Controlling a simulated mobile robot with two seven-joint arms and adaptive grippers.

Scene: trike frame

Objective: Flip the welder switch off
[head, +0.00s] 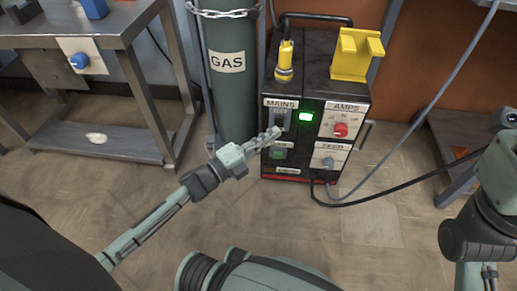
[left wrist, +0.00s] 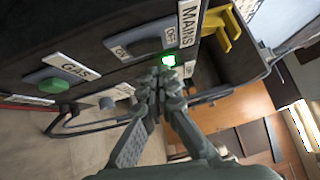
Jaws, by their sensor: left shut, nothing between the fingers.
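The welder (head: 317,88) is a dark box in the middle of the head view. Its MAINS switch (head: 280,119) is a dark rocker on the upper left of the front panel, and the green lamp (head: 306,117) beside it is lit. In the left wrist view the switch (left wrist: 146,46) sits between ON and OFF labels; which way it is tilted I cannot tell. My left gripper (head: 272,134) is shut and empty, just in front of the panel below the switch. Its fingers also show close to the lamp in the left wrist view (left wrist: 164,84). My right gripper (head: 484,276) is cut off by the bottom edge.
A red AMPS knob (head: 340,130), a grey FEED knob (head: 328,163) and a green GAS button (head: 278,153) share the panel. A gas cylinder (head: 229,85) stands left of the welder. Cables run right. The floor in front is mostly clear.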

